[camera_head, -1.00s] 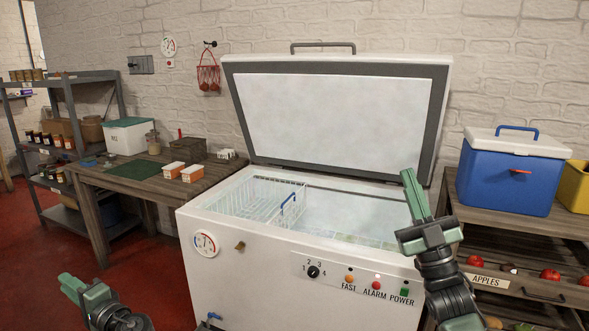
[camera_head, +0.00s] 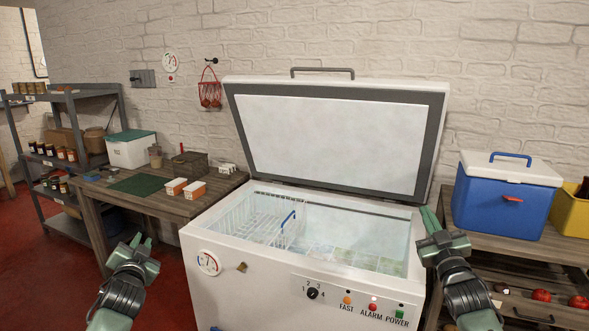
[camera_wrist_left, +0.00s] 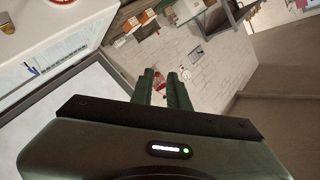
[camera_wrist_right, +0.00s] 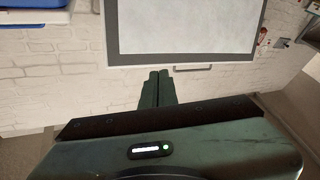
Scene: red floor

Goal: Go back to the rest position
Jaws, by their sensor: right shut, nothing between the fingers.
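My left gripper (camera_head: 142,239) is in front of the wooden table, left of the freezer. Its fingers stand a little apart in the left wrist view (camera_wrist_left: 165,80), with nothing between them. My right gripper (camera_head: 429,212) is raised at the freezer's right edge. Its fingers are together and empty in the right wrist view (camera_wrist_right: 158,76). The white chest freezer (camera_head: 262,290) stands between my arms with its lid (camera_head: 335,140) up. A white wire basket (camera_head: 250,218) with a blue handle sits inside at the left. Flat packs lie on the freezer's bottom.
The wooden table (camera_head: 210,205) with a green mat and two small orange-and-white boxes is at the left. A blue cooler (camera_head: 505,190) with a white lid stands on the wooden rack at the right. Red floor (camera_head: 40,275) shows free at the lower left.

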